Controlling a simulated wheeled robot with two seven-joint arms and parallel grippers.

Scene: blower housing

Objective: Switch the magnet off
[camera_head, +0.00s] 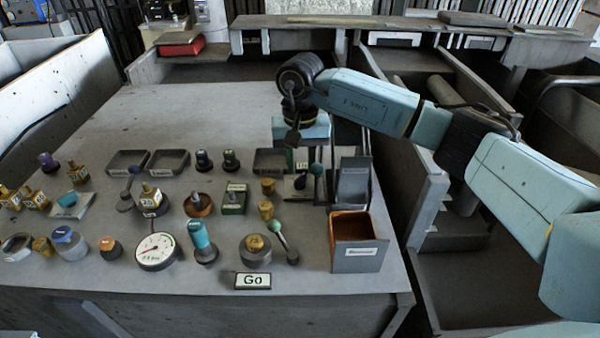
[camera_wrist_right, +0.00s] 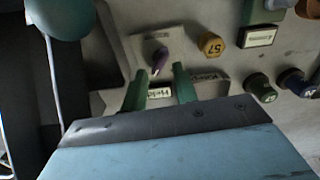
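A small purple knob (camera_wrist_right: 160,58) stands on a light plate with labels, one reading "Held" (camera_wrist_right: 160,93), in the right wrist view. In the head view the plate (camera_head: 297,196) lies below my right gripper (camera_head: 300,150), with a small dark knob on it. I cannot tell which setting the knob is in. In the wrist view my right gripper (camera_wrist_right: 157,72) is open, its two green fingers spread with the knob between and just beyond their tips. No contact shows. My left gripper is not in view.
The table's back left is bare.

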